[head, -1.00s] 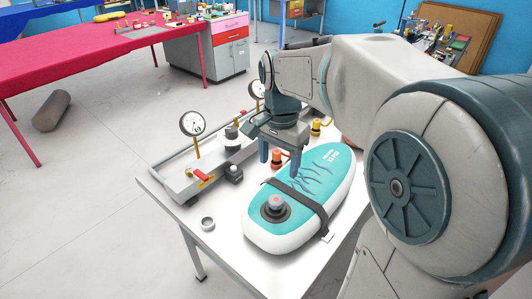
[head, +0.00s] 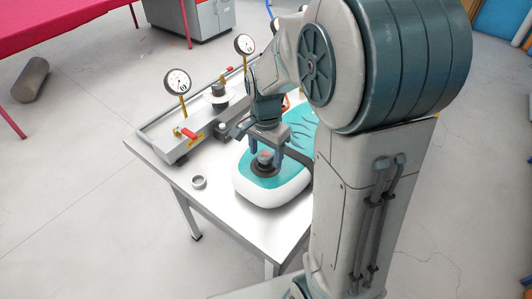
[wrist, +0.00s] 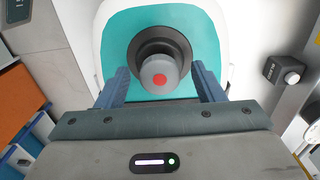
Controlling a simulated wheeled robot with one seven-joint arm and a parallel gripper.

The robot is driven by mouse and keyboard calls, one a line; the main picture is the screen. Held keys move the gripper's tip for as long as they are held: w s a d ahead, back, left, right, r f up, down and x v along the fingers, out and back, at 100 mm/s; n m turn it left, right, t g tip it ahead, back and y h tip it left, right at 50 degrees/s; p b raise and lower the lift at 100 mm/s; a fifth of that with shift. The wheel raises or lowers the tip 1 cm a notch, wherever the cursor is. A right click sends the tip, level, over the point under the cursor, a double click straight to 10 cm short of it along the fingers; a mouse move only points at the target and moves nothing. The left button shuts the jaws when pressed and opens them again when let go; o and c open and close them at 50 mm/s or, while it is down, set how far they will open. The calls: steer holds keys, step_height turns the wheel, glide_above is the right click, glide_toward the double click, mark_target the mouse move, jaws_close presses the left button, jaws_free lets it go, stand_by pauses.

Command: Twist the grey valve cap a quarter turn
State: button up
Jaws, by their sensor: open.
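The grey valve cap (wrist: 160,75) has a red dot on top and sits in a dark round collar on the teal and white inflatable board (wrist: 111,49). In the head view the cap (head: 264,157) shows near the front end of the board (head: 262,192), which lies on a white table. My gripper (head: 267,146) is just above the cap, pointing down. In the wrist view my gripper's two blue fingers (wrist: 161,80) are apart, one on each side of the cap, with gaps between. I cannot tell exactly how low the fingertips reach.
A grey ring (head: 199,182) lies on the white table (head: 224,205) left of the board. Behind it stands a pump rig with gauges (head: 177,82) and a red lever (head: 187,134). My arm hides the board's far part.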

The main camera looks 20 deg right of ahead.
steer(key=shift+f, duration=0.4)
steer(key=c, duration=1.1)
steer(key=o, duration=0.3)
steer(key=shift+c, duration=1)
steer(key=m+p, duration=0.1)
steer(key=m, duration=0.4)
